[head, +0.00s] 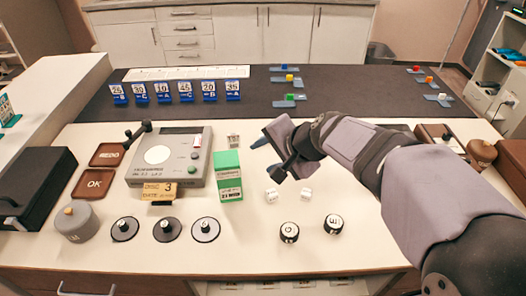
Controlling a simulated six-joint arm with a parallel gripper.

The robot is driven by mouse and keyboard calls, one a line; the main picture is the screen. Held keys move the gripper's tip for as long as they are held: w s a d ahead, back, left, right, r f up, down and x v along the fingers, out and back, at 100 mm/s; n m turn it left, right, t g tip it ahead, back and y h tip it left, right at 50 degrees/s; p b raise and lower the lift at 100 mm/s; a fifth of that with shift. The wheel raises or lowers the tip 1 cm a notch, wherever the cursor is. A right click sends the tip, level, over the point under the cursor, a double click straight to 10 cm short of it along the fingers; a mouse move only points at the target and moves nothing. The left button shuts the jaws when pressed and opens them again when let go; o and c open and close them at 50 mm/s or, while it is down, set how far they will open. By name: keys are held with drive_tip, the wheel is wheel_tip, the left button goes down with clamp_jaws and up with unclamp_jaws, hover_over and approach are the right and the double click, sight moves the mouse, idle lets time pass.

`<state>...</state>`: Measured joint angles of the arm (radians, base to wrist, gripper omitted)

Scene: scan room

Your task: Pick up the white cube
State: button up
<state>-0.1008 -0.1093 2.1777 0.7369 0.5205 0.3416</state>
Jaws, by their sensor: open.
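Two small white cubes with dark marks sit on the pale bench near the middle: one cube (271,195) on the left and another cube (306,194) to its right. A third small whitish block with dark marks (233,141) stands farther back, behind the green and white box. My gripper (269,158) is open with nothing visible between its fingers. It appears above the bench, behind the two front cubes in the picture. I cannot tell its exact height.
A green and white box (228,176) stands left of the cubes, beside a grey device (168,160). Two black knobs with white tops (289,232) (333,224) are in front. Blue numbered stands (185,91) line the dark mat (330,98).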

drive_tip(key=w+a+r+m+t+b, duration=0.2)
drive_tip(key=w+m+t+b, duration=0.35)
drive_tip(key=w+m, duration=0.45)
drive_tip(key=m+t+h+b, duration=0.1)
drive_tip(key=m+h+b, duration=0.3)
drive_tip(key=m+b, duration=0.95)
hover_over(265, 155)
drive_tip(key=p, duration=0.4)
drive_tip(key=shift+a+f+m, duration=0.1)
drive_tip(key=shift+f+m, duration=0.4)
drive_tip(key=shift+f, duration=2)
drive_tip(key=shift+d+f+m, duration=0.1)
drive_tip(key=shift+f+m, duration=0.45)
drive_tip(key=shift+f, duration=1.9)
drive_tip(key=shift+a+f+m, duration=0.1)
drive_tip(key=shift+f+m, duration=0.4)
drive_tip(key=shift+f, duration=2)
drive_tip(key=shift+p+x, duration=0.35)
drive_tip(key=shift+x, duration=3.35)
drive_tip(key=shift+f, duration=0.1)
drive_tip(key=c, duration=1.1)
